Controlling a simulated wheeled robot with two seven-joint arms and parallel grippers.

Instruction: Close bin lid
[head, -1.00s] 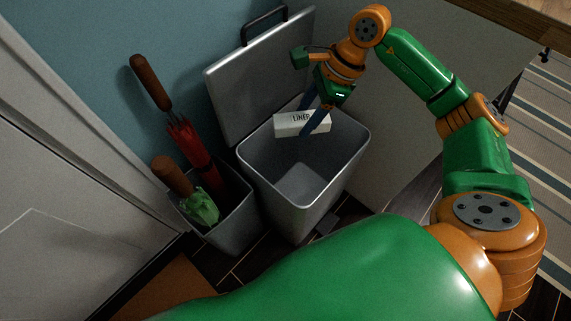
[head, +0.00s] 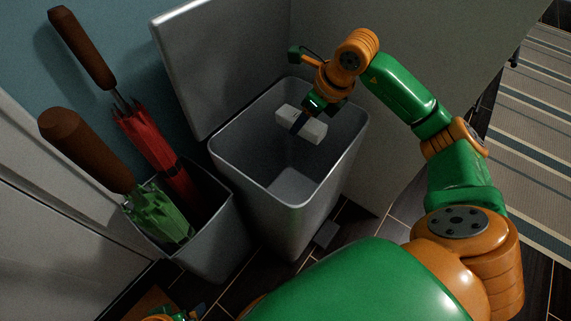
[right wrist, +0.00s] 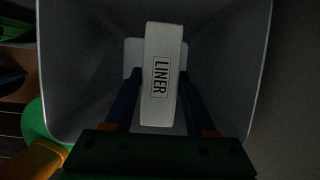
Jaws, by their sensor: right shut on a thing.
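The grey bin (head: 290,205) stands open against the wall, and its lid (head: 215,55) is raised, leaning back at the rear left. My right gripper (head: 300,122) reaches into the bin's mouth from above. It is shut on a white box marked LINER (right wrist: 160,100), with one blue finger on each side. In the head view the box (head: 310,127) is inside the opening, above the bin floor. A small part of what looks like my left gripper (head: 190,312) shows at the bottom edge; its fingers cannot be made out clearly.
A grey umbrella stand (head: 215,240) is just left of the bin, holding a red umbrella (head: 155,150) and a green one (head: 160,215) with brown handles. A grey pedal (head: 326,235) is at the bin's foot. A striped rug (head: 530,150) lies at right.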

